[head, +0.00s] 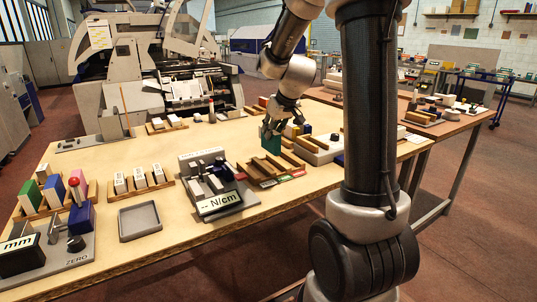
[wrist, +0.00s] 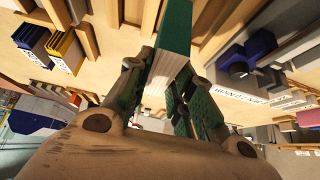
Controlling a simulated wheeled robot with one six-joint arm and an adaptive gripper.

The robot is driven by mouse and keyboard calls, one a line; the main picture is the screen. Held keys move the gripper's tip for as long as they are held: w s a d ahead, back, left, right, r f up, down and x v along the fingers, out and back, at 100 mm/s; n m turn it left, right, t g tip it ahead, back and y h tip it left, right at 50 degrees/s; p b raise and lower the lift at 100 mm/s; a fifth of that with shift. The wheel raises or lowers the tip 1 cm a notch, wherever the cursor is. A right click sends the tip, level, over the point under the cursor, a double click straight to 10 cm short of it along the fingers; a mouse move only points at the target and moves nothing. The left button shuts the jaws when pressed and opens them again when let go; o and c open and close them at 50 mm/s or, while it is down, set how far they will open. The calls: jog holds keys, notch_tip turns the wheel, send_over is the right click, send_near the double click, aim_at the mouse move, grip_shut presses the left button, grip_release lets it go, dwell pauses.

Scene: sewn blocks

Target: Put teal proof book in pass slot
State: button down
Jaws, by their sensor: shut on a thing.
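The teal proof book (head: 271,140) is held upright in my gripper (head: 272,124), above the worktable and by the back of a brown wooden slotted rack (head: 262,171). In the wrist view the teal book (wrist: 176,28) shows its teal cover and pale page edges between the two fingers of my gripper (wrist: 172,88), which is shut on it. The rack has small red and green marks on its front edge (head: 292,176); their lettering is too small to read, so I cannot tell which slot is the pass slot. The book's lower end is partly hidden by the rack area.
A tester with an "N/cm" display (head: 219,204) stands left of the rack. A grey tray (head: 139,221) and a rack of white blocks (head: 139,181) lie further left. Clear tabletop (head: 215,135) lies behind the tester.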

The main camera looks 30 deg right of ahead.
aim_at(272, 148)
notch_tip(272, 148, down, 6)
jog(key=shift+f, duration=0.25)
jog(key=shift+f, duration=0.15)
jog(key=c, duration=1.3)
grip_release()
jog(key=shift+o, duration=0.2)
